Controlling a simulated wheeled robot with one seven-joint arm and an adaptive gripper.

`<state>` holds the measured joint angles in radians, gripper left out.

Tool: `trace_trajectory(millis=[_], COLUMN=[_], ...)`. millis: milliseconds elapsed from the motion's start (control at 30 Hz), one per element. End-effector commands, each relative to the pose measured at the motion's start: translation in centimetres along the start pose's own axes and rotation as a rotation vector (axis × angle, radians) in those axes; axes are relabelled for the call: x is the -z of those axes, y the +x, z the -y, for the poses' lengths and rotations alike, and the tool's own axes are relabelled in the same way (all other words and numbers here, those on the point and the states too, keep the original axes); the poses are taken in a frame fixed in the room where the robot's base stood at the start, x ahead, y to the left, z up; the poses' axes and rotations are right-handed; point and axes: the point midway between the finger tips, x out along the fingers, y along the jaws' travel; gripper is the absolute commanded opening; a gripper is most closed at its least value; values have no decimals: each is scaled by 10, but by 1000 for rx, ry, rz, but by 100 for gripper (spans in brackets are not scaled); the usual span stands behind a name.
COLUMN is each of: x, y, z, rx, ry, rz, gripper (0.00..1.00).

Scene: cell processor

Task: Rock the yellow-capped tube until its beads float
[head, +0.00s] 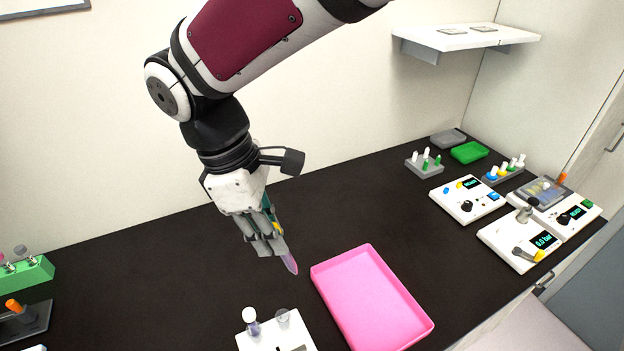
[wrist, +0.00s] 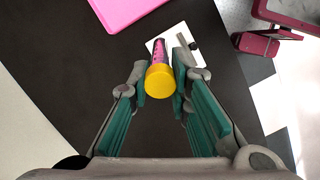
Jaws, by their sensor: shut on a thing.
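The yellow-capped tube (wrist: 159,80) is between the fingers of my gripper (wrist: 165,88) in the wrist view, its yellow cap facing the camera. In the head view my gripper (head: 268,243) is shut on it above the black bench. The tube's purple-pink lower end (head: 290,264) sticks out below the fingertips, tilted down to the right. The pink-purple contents show in part, but I cannot tell whether any beads float.
A pink tray (head: 425,327) lies right of my gripper. A white stand (head: 272,339) with a white-capped tube (head: 250,318) is at the front. A green rack (head: 30,274) is at the left. Several devices, including a white dial box (head: 467,207), stand at the right. The bench behind is clear.

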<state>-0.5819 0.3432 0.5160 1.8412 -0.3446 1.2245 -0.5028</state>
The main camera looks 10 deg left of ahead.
Motion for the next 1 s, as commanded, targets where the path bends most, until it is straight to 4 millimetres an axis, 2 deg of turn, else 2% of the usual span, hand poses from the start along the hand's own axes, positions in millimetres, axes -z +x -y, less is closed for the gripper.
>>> trace_trajectory(millis=[133,267,700,1000], x=[1,-2,-3,-1], y=[0,-1,-2,0], z=[1,0,3,1], rx=[2,3,3,5], ry=[-1,4,9,6], rz=[88,63,-377,-581], gripper=[0,0,0,0])
